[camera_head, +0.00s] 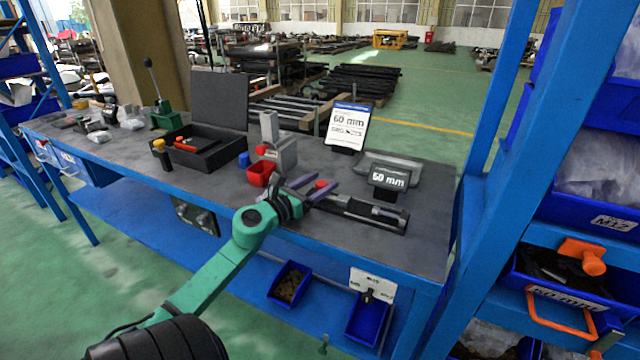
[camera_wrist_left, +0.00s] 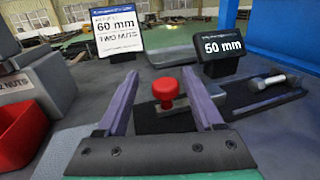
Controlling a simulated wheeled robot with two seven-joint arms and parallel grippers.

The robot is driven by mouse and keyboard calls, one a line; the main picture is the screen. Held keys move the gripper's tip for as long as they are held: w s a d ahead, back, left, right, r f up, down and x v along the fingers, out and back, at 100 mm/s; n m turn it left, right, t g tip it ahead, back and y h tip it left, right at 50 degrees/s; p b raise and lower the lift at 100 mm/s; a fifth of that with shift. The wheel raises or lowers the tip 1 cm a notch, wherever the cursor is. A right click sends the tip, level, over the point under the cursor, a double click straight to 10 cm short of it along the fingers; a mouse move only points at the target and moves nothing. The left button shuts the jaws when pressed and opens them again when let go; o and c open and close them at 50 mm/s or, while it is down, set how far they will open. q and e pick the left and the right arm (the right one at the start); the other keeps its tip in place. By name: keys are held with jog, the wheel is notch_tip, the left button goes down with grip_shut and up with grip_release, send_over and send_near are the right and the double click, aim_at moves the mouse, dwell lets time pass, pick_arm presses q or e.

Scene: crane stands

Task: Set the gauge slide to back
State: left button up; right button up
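The gauge (camera_head: 360,213) is a long dark fixture near the front edge of the bench, with a silver bolt (camera_wrist_left: 272,80) lying along its right part. A red knob (camera_wrist_left: 166,88), which looks like the handle of the gauge slide, stands at its left end; it also shows in the head view (camera_head: 321,184). My left gripper (camera_wrist_left: 160,78) is open, its purple fingers on either side of the knob with gaps showing. In the head view, my left gripper (camera_head: 318,187) is low over the gauge's left end. My right gripper is out of view.
Behind the gauge stand a small black display (camera_head: 388,178), reading 50 mm in the wrist view, and a white sign (camera_head: 348,127) reading 60 mm. A red bin (camera_head: 261,174) and a grey block (camera_head: 283,152) are to the left. A blue post (camera_head: 500,190) rises at right.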

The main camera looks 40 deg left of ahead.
pick_arm(q)
jog(key=shift+s+d, duration=0.15)
jog(key=shift+s, duration=0.1)
jog(key=s+b, duration=0.2)
jog(key=s, duration=1.2)
jog(key=shift+d+b, duration=0.35)
jog(key=shift+d, duration=0.05)
